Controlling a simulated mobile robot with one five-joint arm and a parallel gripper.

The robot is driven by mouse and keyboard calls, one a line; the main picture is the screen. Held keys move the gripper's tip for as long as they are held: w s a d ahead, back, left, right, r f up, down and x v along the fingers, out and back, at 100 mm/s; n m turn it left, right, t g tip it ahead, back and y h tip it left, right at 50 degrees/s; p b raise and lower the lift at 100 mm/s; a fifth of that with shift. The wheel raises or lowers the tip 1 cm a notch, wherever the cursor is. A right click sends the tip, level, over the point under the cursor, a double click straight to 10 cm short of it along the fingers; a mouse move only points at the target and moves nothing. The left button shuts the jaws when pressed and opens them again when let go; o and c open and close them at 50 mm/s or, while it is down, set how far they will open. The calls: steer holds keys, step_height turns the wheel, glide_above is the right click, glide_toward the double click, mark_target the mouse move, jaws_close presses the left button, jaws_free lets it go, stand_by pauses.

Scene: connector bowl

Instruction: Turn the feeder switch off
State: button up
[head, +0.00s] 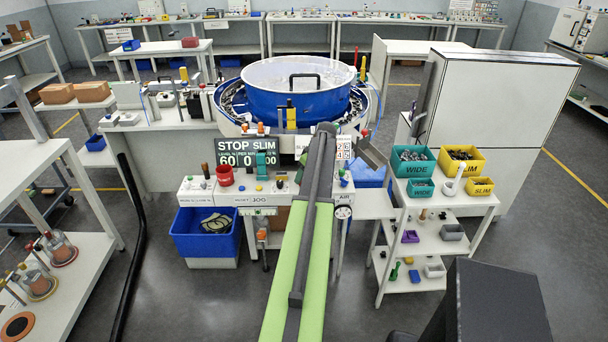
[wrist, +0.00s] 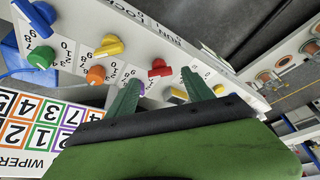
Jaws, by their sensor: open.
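My gripper (wrist: 160,78) is open and empty in the wrist view, its two green fingers apart over a white panel (wrist: 70,25) with coloured knobs. A red knob (wrist: 160,68) shows between the fingertips; I cannot tell whether they touch the panel. Yellow (wrist: 109,46), orange (wrist: 96,74) and green (wrist: 42,57) knobs are to the left. Upside-down RUN and LOCK lettering is on the panel's edge. I cannot tell which control is the feeder switch. In the head view, the blue feeder bowl (head: 298,104) stands behind a sign (head: 247,151) reading STOP SLIM. My arm hides part of the front panel.
A blue bin (head: 205,232) is underneath. Teal (head: 412,160) and yellow (head: 460,160) bins stand on the right-hand rack. A numbered WIPER card (wrist: 35,130) is at lower left in the wrist view.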

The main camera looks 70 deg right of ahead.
steer(key=p+v, duration=1.3)
steer(key=v, duration=0.2)
steer(key=shift+r, duration=0.2)
